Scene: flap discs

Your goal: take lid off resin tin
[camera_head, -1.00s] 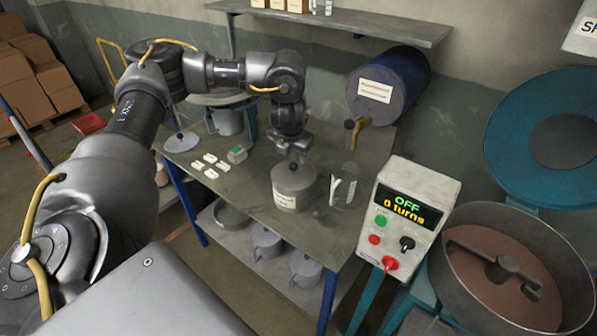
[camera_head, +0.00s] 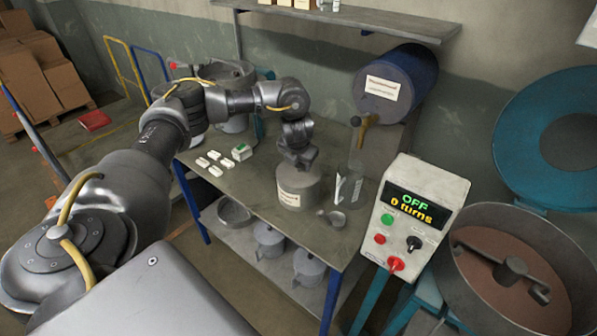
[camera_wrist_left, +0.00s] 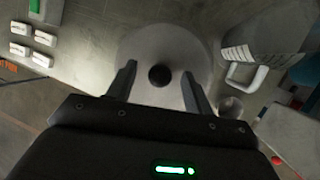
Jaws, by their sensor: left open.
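The resin tin (camera_head: 291,199) is a grey, round tin with a white label, standing upright on the metal bench. Its lid (camera_wrist_left: 135,47) is a pale disc with a dark round knob (camera_wrist_left: 160,75) at its middle, and it sits on the tin. My left gripper (camera_head: 300,168) is right over the lid. In the left wrist view its two fingers (camera_wrist_left: 157,92) are open, one on each side of the knob with gaps between. In the head view the gripper hides the knob. My right gripper is not in view.
A clear jug (camera_wrist_left: 262,45) with a handle and a small metal cup (camera_head: 332,218) stand close right of the tin. Several white blocks (camera_head: 209,162) lie to the left. The control box (camera_head: 412,212) reads OFF, 0 turns. A blue drum (camera_head: 412,85) is behind.

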